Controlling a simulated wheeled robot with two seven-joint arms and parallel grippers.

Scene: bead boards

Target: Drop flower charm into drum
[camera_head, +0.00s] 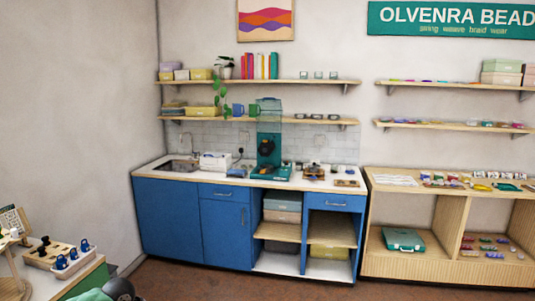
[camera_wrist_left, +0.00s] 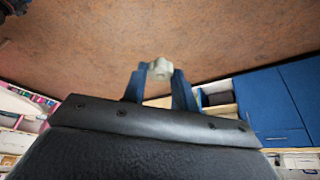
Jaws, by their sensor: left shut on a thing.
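My left gripper (camera_wrist_left: 160,76) shows in the left wrist view with its two blue fingers shut on a pale, whitish flower charm (camera_wrist_left: 160,68). The charm sits at the fingertips, with brown floor behind it. In the head view neither gripper can be made out. A teal machine (camera_head: 268,150) with a dark round part on its front stands on the far counter. I cannot tell whether that round part is the drum.
A white-topped blue cabinet (camera_head: 172,217) stands along the back wall, with a sink and small items on top. A wooden display unit (camera_head: 400,268) stands at right. A table with a tray (camera_head: 62,262) is at lower left. The brown floor (camera_head: 215,285) between looks clear.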

